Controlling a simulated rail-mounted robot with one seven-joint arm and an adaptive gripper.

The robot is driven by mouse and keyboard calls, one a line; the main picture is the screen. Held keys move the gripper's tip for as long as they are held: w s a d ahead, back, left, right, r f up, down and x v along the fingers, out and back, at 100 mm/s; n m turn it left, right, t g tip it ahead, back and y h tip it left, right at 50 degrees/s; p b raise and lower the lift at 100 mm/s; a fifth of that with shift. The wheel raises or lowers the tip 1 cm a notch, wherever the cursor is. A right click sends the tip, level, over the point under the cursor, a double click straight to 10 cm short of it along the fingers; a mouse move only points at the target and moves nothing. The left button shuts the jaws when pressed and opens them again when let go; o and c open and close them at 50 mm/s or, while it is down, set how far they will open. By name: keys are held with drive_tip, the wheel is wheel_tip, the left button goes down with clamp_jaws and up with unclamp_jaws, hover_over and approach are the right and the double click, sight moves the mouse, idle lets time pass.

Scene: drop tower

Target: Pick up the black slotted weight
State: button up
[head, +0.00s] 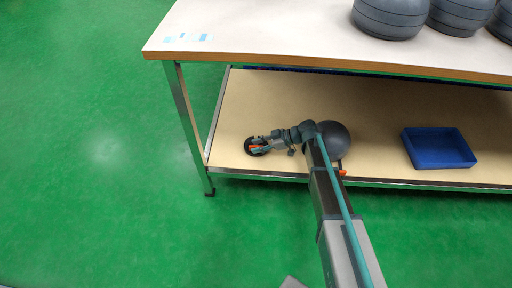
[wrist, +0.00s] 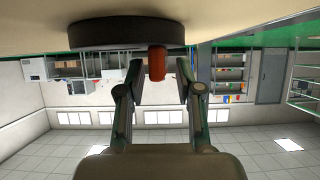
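The black slotted weight (head: 250,152) lies flat near the left front corner of the table's lower shelf. In the wrist view, which appears upside down, it is a dark disc (wrist: 110,34) with a short red-orange post (wrist: 157,64) standing out from it. My gripper (head: 262,144) reaches the weight from the right in the head view and partly covers it. In the wrist view my gripper (wrist: 160,78) is open, with one finger on each side of the post. A gap shows between the post and each finger. Nothing is held.
The lower shelf (head: 280,95) carries a dark grey ball (head: 333,140) beside my arm and a blue bin (head: 437,148) further right. The tabletop (head: 260,30) overhangs the shelf, with grey round objects (head: 390,18) on it. A table leg (head: 188,125) stands left of the weight.

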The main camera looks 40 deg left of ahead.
clamp_jaws()
drive_tip(key=shift+r, duration=0.15)
